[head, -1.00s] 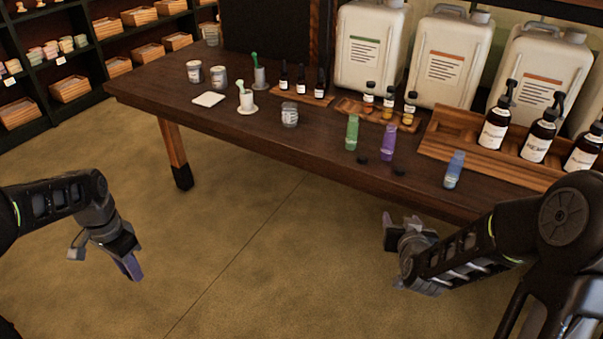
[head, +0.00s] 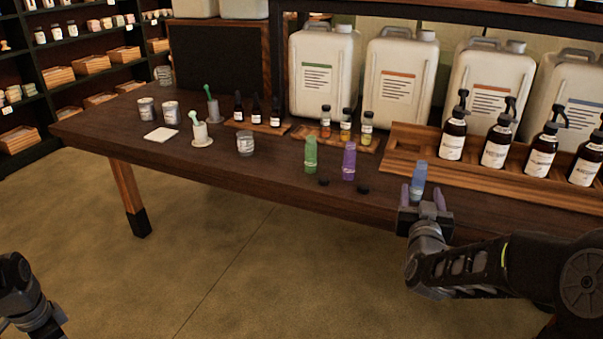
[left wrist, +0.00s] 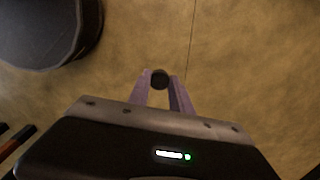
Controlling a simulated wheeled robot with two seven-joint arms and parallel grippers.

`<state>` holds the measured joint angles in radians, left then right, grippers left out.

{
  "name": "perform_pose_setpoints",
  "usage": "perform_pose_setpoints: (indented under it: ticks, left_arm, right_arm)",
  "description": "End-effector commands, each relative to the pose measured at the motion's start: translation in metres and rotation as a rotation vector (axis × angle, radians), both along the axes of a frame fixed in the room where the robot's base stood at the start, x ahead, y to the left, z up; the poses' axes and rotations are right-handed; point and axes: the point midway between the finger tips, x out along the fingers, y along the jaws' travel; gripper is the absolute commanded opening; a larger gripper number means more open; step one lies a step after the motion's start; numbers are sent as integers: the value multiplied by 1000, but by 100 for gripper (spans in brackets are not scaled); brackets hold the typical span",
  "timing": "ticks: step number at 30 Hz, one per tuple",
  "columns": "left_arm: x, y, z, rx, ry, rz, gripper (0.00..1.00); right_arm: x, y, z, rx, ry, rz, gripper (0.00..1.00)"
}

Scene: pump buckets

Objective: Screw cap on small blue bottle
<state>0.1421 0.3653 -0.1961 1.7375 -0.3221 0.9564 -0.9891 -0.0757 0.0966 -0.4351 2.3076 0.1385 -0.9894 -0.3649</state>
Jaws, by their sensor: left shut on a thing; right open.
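The small blue bottle (head: 418,178) stands upright near the table's front edge in the head view; its upper part shows no dark cap. My right gripper (head: 424,198) is open, with its fingers to the left and right of the bottle's lower part. I cannot tell whether the bottle is fully between them. My left gripper (left wrist: 160,92) is shut on a small dark round cap (left wrist: 160,79), held at the fingertips above the floor in the left wrist view. In the head view, only part of my left arm shows at bottom left.
A green bottle (head: 311,155) and a purple bottle (head: 349,161) stand left of the blue one. Two black caps (head: 323,182) (head: 363,189) lie in front of them. A wooden tray (head: 400,160) with pump bottles (head: 453,135) stands behind at right.

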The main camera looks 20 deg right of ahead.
Motion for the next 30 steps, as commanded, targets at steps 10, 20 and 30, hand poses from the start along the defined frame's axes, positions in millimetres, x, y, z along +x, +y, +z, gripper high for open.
perform_pose_setpoints:
  ticks: [10,20,30]
  left_arm:
    - [0,0,-6,0,0,0,0]
    - [0,0,-6,0,0,1,0]
    - [0,0,-13,0,0,1,0]
  right_arm:
    - [42,-23,-1,-2,1,0,57]
    - [44,-24,-1,0,1,0,57]
    - [76,-40,-5,-2,1,0,57]
